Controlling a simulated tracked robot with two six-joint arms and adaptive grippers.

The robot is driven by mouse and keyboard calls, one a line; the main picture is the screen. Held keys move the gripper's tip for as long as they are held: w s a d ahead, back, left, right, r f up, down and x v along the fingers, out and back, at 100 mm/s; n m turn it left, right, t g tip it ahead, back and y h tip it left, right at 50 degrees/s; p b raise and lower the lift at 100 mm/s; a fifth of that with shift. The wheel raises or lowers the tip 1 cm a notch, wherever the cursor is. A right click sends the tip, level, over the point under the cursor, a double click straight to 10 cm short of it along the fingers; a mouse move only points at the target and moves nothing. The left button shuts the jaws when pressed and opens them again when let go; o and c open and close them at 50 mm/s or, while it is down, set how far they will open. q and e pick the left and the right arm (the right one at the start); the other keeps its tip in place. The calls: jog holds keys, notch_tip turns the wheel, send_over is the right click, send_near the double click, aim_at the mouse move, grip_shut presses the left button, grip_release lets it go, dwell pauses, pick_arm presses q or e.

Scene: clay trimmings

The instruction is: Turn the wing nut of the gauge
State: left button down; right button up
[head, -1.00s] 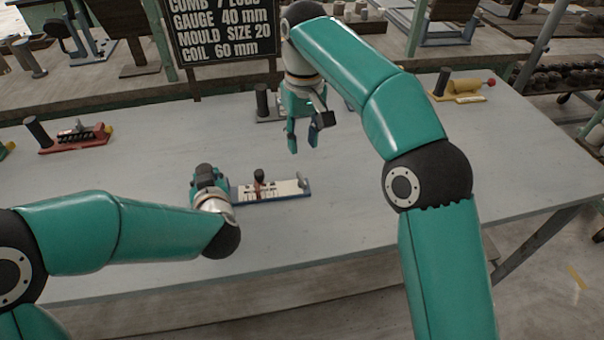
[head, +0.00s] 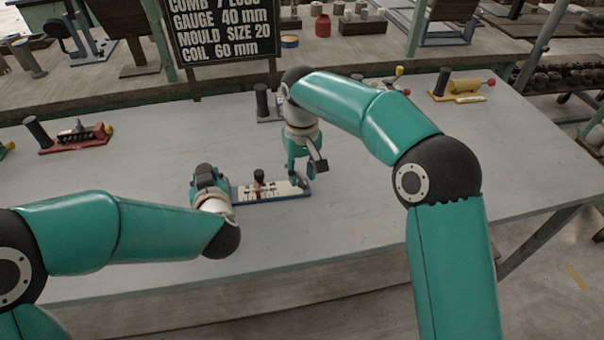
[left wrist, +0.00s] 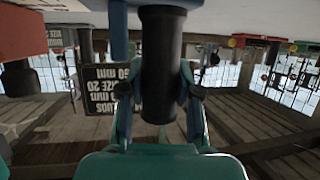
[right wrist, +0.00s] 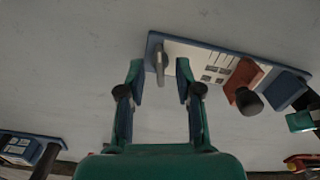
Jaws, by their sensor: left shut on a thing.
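The gauge (head: 272,191) lies on the table, a blue base with a white marked plate. Its red slider with a black knob (head: 258,178) stands mid-plate and also shows in the right wrist view (right wrist: 246,90). The grey wing nut (right wrist: 160,62) is upright at the plate's end. My right gripper (right wrist: 160,78) is open, with one finger on each side of the wing nut; I cannot tell whether they touch it. In the head view the right gripper (head: 302,180) mostly covers the nut. My left gripper (left wrist: 160,95) is shut on the gauge's black upright handle (left wrist: 162,65).
A red-based device (head: 75,138) stands at the left and a yellow one (head: 458,88) at the back right. Another black-handled device (head: 265,105) is behind my right gripper. A lettered board (head: 222,30) stands at the back. The front of the table is clear.

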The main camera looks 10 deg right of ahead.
pick_arm(q)
jog(key=shift+s+f, duration=0.1)
jog(key=shift+f, duration=0.1)
pick_arm(e)
jog(key=shift+f, duration=0.5)
grip_shut()
